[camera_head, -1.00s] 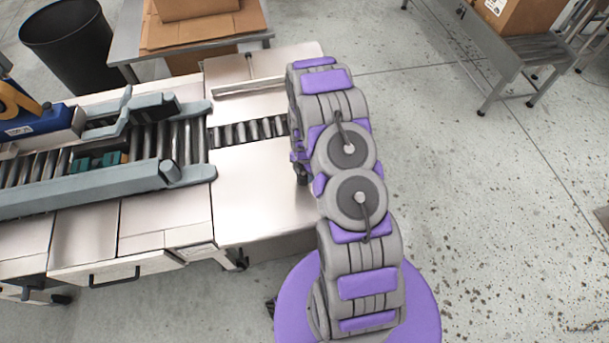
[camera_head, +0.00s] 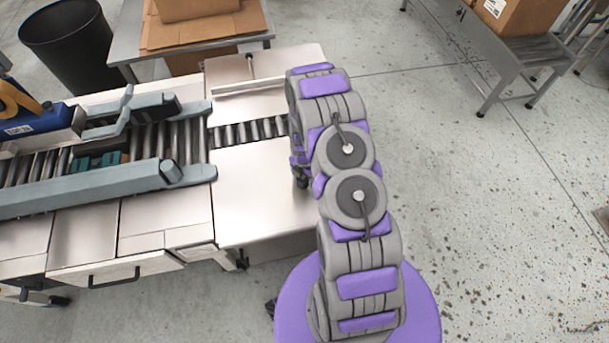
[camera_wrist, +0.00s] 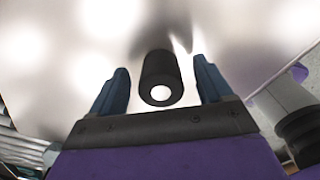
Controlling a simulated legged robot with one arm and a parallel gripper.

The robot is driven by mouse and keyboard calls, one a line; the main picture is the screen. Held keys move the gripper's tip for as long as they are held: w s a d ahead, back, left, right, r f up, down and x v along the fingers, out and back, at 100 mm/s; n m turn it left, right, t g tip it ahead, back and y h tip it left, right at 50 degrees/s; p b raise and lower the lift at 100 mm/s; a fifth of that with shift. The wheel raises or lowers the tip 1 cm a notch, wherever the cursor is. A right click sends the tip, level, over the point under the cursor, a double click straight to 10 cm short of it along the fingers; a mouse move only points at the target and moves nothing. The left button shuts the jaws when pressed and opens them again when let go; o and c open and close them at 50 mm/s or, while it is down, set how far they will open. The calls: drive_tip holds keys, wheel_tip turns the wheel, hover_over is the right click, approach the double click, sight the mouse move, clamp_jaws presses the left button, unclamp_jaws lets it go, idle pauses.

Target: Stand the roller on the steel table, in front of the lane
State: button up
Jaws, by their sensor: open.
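The roller (camera_wrist: 158,68) is a short black cylinder with a white round end. In the wrist view it sits between the two blue fingers of my gripper (camera_wrist: 160,88), with its white end towards the camera. A narrow gap shows on each side, so the open fingers look clear of it. It appears to stand on the shiny steel table (camera_wrist: 70,50), though its foot is hard to make out. In the head view my gripper (camera_head: 300,178) is low over the right edge of the steel table (camera_head: 262,195), and the arm hides the roller. The lane (camera_head: 250,132) of short metal rollers ends beside my arm.
A conveyor with grey side guides (camera_head: 90,190) runs left of the steel table, with a blue machine (camera_head: 35,122) over it. Cardboard (camera_head: 190,35) lies on a bench behind, near a black bin (camera_head: 75,40).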

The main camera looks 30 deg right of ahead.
drive_tip(key=s+a+r+m+p, duration=0.1)
drive_tip(key=a+r+m, duration=0.1)
drive_tip(key=r, duration=0.9)
drive_tip(key=s+a+r+m+p, duration=0.1)
drive_tip(key=a+r+m, duration=0.1)
drive_tip(key=r, duration=1)
drive_tip(key=s+a+r+m, duration=0.5)
drive_tip(key=s+r+m, duration=0.25)
drive_tip(key=r, duration=0.55)
drive_tip(key=s+a+r+m, duration=0.2)
drive_tip(key=s+r+m, duration=0.1)
drive_tip(key=s, duration=0.4)
drive_tip(key=s+a+r+m+g, duration=0.1)
drive_tip(key=s+r+m, duration=0.3)
drive_tip(key=s, duration=0.4)
drive_tip(key=s+a+r+m, duration=0.2)
drive_tip(key=s+r+m, duration=0.2)
drive_tip(key=s, duration=0.4)
drive_tip(key=shift+a+r+g, duration=0.25)
drive_tip(key=shift+a+g, duration=0.15)
drive_tip(key=shift+c, duration=0.3)
